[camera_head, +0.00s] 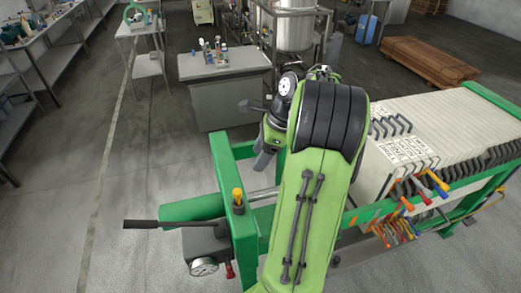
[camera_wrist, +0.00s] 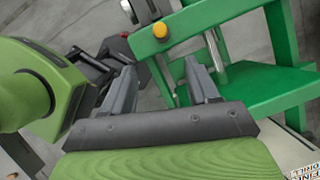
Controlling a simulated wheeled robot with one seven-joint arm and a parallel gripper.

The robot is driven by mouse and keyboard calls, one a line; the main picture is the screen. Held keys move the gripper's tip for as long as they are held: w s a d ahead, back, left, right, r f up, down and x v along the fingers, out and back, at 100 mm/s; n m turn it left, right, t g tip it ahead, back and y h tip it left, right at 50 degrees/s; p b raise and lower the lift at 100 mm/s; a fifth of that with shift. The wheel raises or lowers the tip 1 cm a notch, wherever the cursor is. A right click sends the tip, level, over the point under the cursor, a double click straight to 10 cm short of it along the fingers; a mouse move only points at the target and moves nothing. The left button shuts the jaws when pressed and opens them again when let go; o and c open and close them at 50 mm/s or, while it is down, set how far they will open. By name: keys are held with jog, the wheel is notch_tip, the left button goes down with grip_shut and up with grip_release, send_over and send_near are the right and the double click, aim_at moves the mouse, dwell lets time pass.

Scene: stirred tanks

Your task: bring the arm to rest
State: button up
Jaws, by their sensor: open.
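My arm is light green and black and rises through the middle of the head view, bent over at the top. My gripper (camera_wrist: 161,78) shows in the wrist view with its two grey fingers spread apart and nothing between them. In the head view, part of it (camera_head: 263,160) hangs left of the arm, above the green press frame (camera_head: 190,208). A yellow-orange knob (camera_wrist: 160,30) on the frame shows beyond the fingers in the wrist view. It also stands on the frame in the head view (camera_head: 238,196). I cannot tell the exact gap between fingers and frame.
A stack of white plates (camera_head: 425,150) with several coloured handles fills the press at right. A black lever (camera_head: 155,224) and round gauge (camera_head: 204,266) jut out at lower left. A grey cabinet (camera_head: 225,65) stands behind. Floor at left is clear.

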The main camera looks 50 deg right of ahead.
jog(key=shift+f, duration=0.1)
dwell(0.6)
jog(key=w+a+r+n+h+b, duration=0.1)
jog(key=a+r+n+h+b, duration=0.2)
jog(key=a+n, duration=1.3)
jog(key=s+a+f+n+t+b, duration=0.2)
jog(key=s+a+f+n+b, duration=0.1)
jog(key=s+a+n, duration=0.8)
jog(key=shift+a+f+n, duration=0.15)
jog(key=shift+a+n, duration=0.25)
jog(key=shift+a, duration=0.05)
